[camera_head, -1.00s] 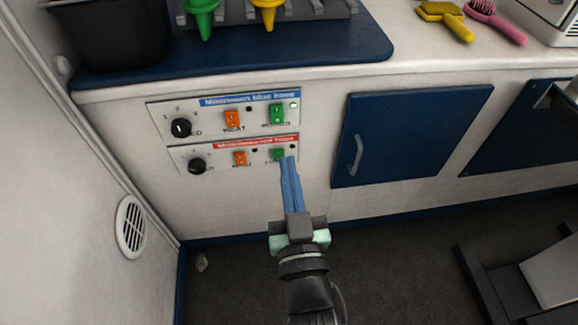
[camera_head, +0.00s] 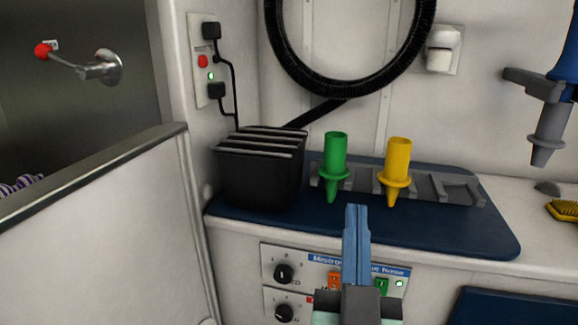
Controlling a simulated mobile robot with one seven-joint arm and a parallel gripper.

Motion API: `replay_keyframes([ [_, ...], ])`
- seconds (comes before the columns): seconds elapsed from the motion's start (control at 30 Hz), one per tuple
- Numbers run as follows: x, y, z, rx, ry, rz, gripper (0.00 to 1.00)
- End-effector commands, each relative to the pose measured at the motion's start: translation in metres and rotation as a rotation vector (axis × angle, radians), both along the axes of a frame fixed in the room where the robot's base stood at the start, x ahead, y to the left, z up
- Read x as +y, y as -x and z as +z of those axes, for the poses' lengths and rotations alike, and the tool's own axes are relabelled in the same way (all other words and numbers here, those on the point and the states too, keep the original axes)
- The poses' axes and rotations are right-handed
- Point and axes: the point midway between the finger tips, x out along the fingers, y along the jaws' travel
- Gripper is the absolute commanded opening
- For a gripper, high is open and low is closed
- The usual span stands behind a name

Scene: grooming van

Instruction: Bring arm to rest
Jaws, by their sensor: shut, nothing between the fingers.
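My gripper (camera_head: 356,212) is at the lower middle of the head view, its blue fingers pointing up and away from me. The fingers are shut with nothing between them. It is in front of the upper switch panel (camera_head: 318,262) and hides part of it, including most of the space between the orange switch (camera_head: 334,280) and the green switch (camera_head: 382,288). I cannot tell how far the fingers are from the panel. A small lamp (camera_head: 400,283) at the panel's right end is lit white.
A dark blue mat (camera_head: 430,235) on the counter bears a black slotted box (camera_head: 258,182) and a grey rack (camera_head: 455,185) with a green nozzle (camera_head: 335,160) and a yellow nozzle (camera_head: 397,165). A black hose (camera_head: 278,50) hangs on the wall. A low wall (camera_head: 110,250) stands left.

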Motion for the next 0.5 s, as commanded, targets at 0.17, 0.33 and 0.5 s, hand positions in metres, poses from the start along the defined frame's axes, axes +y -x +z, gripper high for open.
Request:
replay_keyframes([
  [0.17, 0.039, 0.02, 0.127, -0.189, 0.027, 0.072, 0.0],
  [0.33, 0.065, 0.054, 0.204, -0.317, 0.047, 0.121, 0.0],
  [0.5, 0.082, 0.089, 0.264, -0.412, 0.063, 0.154, 0.0],
])
